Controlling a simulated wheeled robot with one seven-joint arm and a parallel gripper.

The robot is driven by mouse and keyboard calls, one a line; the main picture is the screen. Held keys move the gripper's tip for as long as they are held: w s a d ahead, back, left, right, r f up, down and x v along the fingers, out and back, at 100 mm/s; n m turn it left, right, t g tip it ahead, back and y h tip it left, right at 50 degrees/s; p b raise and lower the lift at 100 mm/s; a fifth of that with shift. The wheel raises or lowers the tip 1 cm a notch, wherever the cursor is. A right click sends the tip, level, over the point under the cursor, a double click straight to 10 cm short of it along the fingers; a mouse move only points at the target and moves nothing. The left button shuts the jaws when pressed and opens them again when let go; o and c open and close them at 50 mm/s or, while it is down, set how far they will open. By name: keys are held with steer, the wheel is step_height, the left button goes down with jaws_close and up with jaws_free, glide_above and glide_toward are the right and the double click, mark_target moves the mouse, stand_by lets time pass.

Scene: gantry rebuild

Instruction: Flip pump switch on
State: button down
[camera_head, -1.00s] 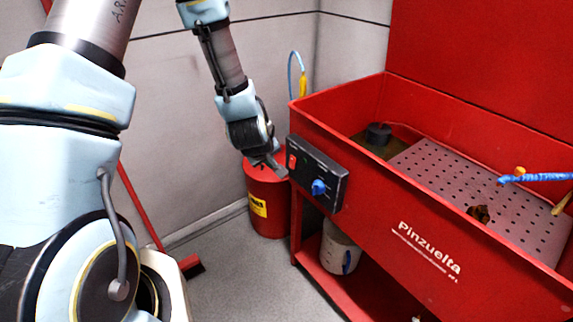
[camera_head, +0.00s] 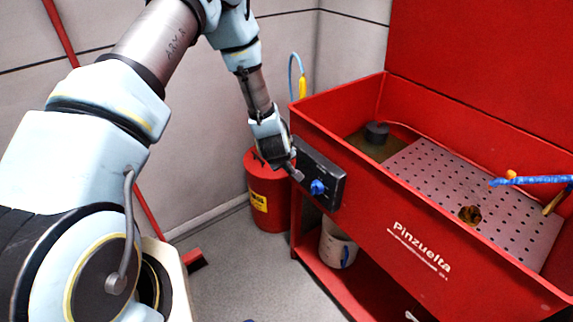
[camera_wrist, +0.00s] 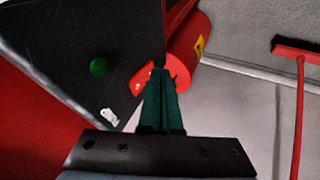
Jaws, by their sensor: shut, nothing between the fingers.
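The dark control panel (camera_head: 328,186) is on the front left of the red parts washer, with a blue knob (camera_head: 317,187). My gripper (camera_head: 297,174) is at the panel's left part, shut and empty. The red switch there is hidden behind my gripper in the head view. In the wrist view the shut dark green fingers (camera_wrist: 161,74) point at the panel's edge. A red piece, apparently the switch (camera_wrist: 139,84), shows just left of the fingertips. Whether they touch, I cannot tell. A green button or light (camera_wrist: 98,67) is farther left on the panel (camera_wrist: 70,40).
A red drum (camera_head: 268,205) stands behind and left of the washer. The washer basin (camera_head: 440,130) has a perforated tray and a blue hose (camera_head: 530,181). A white bucket (camera_head: 335,245) is on the lower shelf. A red broom leans at the left.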

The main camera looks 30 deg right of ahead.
steer(key=shift+d+h+b, duration=0.2)
steer(key=shift+h+b, duration=0.1)
steer(key=shift+b, duration=0.5)
